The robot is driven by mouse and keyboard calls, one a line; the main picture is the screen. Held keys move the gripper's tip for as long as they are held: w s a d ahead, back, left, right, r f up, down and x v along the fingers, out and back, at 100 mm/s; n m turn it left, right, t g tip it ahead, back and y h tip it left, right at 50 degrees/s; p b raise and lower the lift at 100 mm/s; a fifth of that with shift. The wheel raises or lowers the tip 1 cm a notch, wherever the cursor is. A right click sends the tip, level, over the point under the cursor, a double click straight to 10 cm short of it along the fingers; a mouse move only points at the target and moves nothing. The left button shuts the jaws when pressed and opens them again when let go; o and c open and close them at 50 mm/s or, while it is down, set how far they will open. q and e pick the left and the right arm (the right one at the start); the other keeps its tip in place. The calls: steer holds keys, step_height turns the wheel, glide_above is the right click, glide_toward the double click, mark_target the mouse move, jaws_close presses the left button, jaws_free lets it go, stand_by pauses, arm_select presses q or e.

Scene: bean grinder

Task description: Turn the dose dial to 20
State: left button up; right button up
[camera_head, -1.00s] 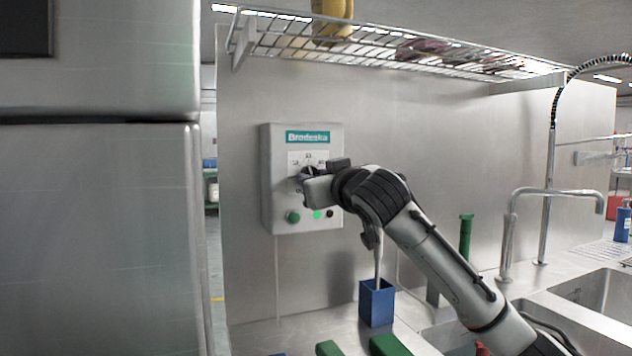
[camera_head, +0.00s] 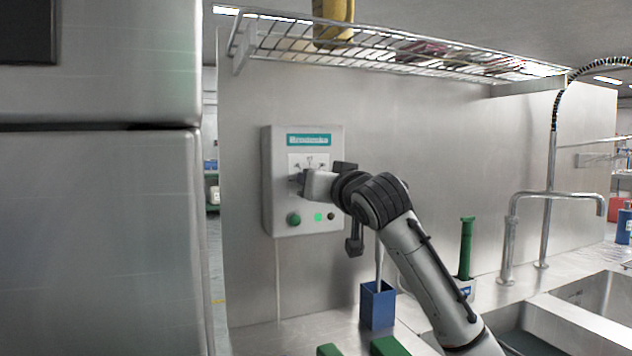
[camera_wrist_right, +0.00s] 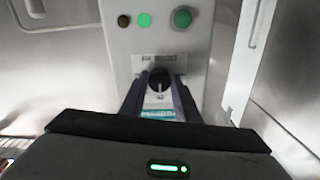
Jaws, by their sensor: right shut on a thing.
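The grey control box (camera_head: 268,190) with a teal label hangs on the steel wall in the head view. My right gripper (camera_head: 304,180) reaches its dial plate from the right and hides the dial there. In the right wrist view, the dark round dose dial (camera_wrist_right: 159,80) with a light pointer mark sits between the fingers of my right gripper (camera_wrist_right: 158,88). The gripper is shut on the dial. The scale numbers are too small or blurred to read, so I cannot tell the setting. My left gripper is not in view.
A green button (camera_head: 293,219) and a lit green lamp (camera_head: 318,217) sit below the dial. A wire shelf (camera_head: 390,48) hangs above. A blue holder (camera_head: 377,305) stands on the counter below, with a sink (camera_head: 590,292) and tap at the right.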

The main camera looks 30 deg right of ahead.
steer(key=o, duration=1)
steer(key=shift+o, duration=0.2)
steer(key=shift+s, duration=0.1)
steer(key=b+v, duration=0.1)
steer(key=v, duration=0.9)
steer(key=shift+a, duration=0.1)
